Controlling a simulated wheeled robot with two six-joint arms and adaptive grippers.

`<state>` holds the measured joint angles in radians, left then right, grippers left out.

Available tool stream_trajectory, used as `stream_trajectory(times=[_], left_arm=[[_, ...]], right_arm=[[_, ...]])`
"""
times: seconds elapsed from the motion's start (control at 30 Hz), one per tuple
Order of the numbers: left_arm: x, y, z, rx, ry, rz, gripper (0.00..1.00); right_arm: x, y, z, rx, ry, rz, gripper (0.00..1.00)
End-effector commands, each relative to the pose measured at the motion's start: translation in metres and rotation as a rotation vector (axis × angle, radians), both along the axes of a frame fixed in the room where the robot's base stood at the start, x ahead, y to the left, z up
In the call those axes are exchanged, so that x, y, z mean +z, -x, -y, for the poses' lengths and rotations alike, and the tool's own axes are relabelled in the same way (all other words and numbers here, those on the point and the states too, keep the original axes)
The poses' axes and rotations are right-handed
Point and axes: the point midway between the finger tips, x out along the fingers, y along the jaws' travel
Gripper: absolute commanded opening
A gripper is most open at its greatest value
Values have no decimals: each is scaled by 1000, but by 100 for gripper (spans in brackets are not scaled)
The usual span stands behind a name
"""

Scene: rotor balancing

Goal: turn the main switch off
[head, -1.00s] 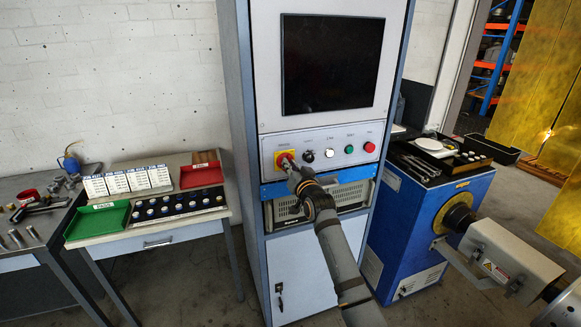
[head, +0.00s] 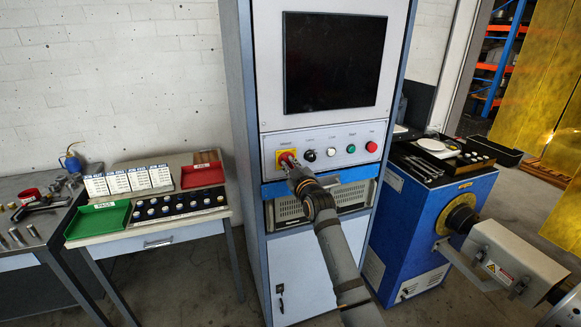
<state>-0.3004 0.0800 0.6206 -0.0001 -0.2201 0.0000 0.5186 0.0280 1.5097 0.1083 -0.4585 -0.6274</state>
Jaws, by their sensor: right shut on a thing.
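The main switch (head: 281,155) is a red knob on a yellow square plate at the left end of the cabinet's control panel. My right gripper (head: 290,163) is at the switch, shut on its red knob. The fingers cover part of the knob, so its exact angle is hard to tell. My right arm reaches up to it from the bottom of the view. My left gripper is not in view.
Beside the switch on the control panel (head: 365,159) are a black knob and white, green and red buttons. A dark screen (head: 334,62) is above. A table with a green tray (head: 97,221) stands left, and a blue machine (head: 410,225) right.

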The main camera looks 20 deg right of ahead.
Motion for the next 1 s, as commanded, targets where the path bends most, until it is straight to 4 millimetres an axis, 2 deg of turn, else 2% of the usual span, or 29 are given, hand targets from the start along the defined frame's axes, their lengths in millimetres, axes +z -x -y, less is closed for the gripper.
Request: stream_trajectory(times=[0.4,1.0], left_arm=[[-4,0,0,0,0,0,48],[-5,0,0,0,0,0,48]], right_arm=[[-3,0,-1,1,207,4,0],[-3,0,-1,0,248,5,0]])
